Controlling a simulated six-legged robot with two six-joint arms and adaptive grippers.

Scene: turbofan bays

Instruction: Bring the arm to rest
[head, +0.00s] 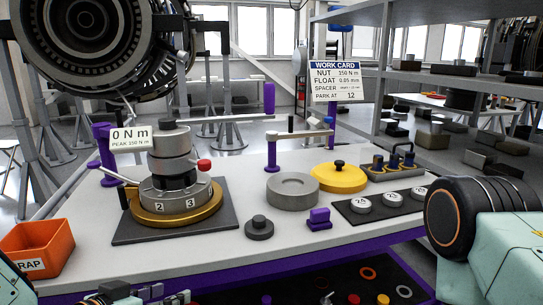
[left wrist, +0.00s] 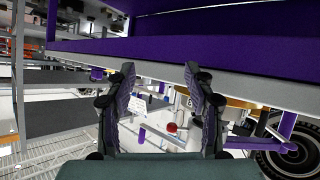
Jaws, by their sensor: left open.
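My left gripper (left wrist: 160,72) is open and empty in the left wrist view, its two dark fingers spread apart. Part of it (head: 148,297) shows at the bottom edge of the head view, in front of the workbench (head: 90,232) and apart from the things on it. Most of the left arm is out of the frame. My right gripper is not in view; a mint-coloured link and black joint of my own show at the right of the head view.
The bench holds a grey stack on a gold ring (head: 178,215), a grey ring (head: 293,190), a yellow disc (head: 338,178), a purple block (head: 319,219) and a black tray (head: 350,213). An orange bin (head: 38,246) stands at the left. A purple bench edge (left wrist: 220,35) crosses the wrist view.

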